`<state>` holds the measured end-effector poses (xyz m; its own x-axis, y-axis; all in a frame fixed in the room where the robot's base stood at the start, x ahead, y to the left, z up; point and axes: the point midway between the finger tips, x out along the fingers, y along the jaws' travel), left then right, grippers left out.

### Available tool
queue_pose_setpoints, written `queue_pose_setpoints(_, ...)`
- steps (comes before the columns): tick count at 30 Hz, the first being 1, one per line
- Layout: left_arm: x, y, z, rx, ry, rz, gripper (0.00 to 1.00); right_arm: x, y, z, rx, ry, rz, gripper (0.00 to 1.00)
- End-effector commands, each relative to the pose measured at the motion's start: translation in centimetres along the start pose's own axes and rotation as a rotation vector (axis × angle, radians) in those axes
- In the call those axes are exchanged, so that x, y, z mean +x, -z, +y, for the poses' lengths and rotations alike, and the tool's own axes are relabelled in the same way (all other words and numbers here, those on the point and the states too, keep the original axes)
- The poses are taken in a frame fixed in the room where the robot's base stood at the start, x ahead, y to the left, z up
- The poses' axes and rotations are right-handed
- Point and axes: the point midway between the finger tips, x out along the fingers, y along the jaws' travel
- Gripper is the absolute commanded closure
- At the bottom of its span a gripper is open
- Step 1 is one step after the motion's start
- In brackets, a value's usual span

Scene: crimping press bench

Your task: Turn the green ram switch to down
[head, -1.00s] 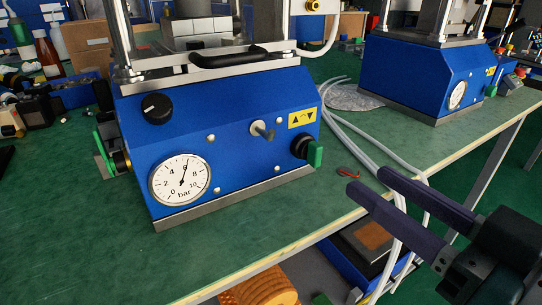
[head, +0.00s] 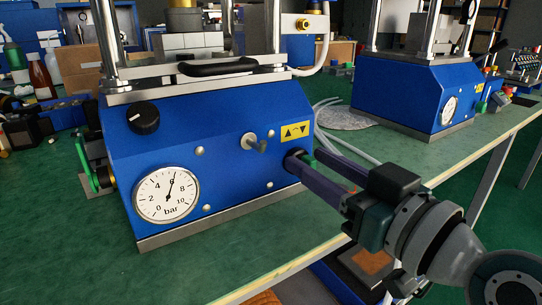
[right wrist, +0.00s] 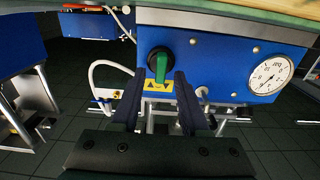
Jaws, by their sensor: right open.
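The green ram switch (head: 309,158) is a green lever on a black round base at the right of the blue press front, below a yellow arrow label (head: 296,131). In the head view my right gripper's fingers mostly cover it. In the right wrist view, where the bench is at the top, the switch (right wrist: 161,66) shows clearly, its lever pointing towards the label. My right gripper (head: 304,161) is open, its dark fingertips at the switch. In the right wrist view the fingertips (right wrist: 158,77) stand either side of the lever; contact cannot be told. My left gripper is not in view.
The press front also bears a pressure gauge (head: 167,194), a black knob (head: 143,118) and a metal toggle (head: 254,143). A second blue press (head: 405,95) stands at the back right. White hoses (head: 345,146) run behind my right fingers. The bench front left is clear.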

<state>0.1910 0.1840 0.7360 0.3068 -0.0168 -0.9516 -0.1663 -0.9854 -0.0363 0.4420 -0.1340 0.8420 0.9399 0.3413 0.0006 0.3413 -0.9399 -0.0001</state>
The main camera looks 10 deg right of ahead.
Motion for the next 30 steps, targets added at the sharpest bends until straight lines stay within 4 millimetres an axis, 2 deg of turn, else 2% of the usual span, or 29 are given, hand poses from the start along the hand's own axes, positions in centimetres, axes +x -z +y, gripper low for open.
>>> queue_pose_setpoints(4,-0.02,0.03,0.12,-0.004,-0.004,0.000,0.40,-0.02,-0.01,0.00,0.000,0.000,-0.001,0.55)
queue_pose_setpoints(16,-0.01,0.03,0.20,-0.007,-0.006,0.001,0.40,-0.06,-0.02,0.01,0.000,0.000,-0.001,1.00)
queue_pose_setpoints(30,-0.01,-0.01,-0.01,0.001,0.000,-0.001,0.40,-0.06,-0.02,0.06,0.032,0.000,0.000,1.00)
